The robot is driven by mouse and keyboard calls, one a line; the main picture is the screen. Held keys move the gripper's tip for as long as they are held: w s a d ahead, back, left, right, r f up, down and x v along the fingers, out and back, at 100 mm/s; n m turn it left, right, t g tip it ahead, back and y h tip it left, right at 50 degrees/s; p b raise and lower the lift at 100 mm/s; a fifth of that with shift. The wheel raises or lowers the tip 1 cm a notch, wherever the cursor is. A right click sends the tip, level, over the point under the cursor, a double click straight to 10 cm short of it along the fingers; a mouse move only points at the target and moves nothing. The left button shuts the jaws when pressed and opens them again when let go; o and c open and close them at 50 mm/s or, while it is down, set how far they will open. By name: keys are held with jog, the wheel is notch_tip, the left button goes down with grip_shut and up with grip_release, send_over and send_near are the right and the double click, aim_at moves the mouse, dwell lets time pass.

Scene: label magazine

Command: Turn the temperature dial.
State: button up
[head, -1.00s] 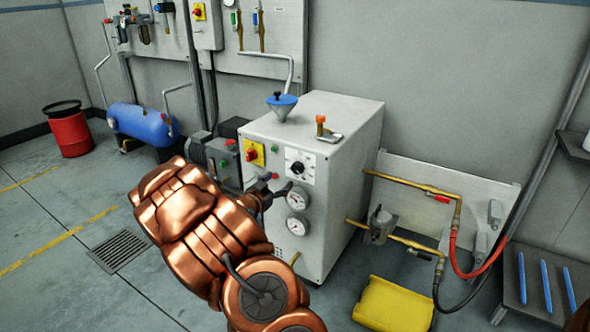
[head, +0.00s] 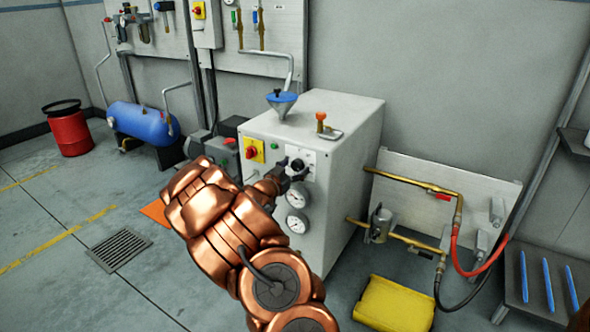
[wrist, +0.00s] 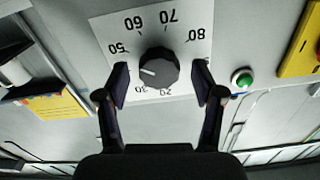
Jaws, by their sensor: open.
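The temperature dial is a round black knob (wrist: 159,68) with a white pointer line, on a white scale plate (wrist: 110,30) with numbers that appear upside down in the wrist view. The pointer lies toward the left, between the 30 and 50 marks. In the head view the dial (head: 298,165) is on the front of the grey cabinet (head: 345,135). My gripper (wrist: 161,84) is open, with one finger on each side of the knob. I cannot tell whether either finger touches it. In the head view my gripper (head: 291,170) is at the dial, partly hidden by my arm.
A green button (wrist: 242,79) and a yellow panel with a red-and-yellow switch (head: 252,151) are beside the dial. Two gauges (head: 297,222) sit below it.

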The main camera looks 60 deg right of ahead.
jog(key=shift+d, duration=0.3)
jog(key=c, duration=1.1)
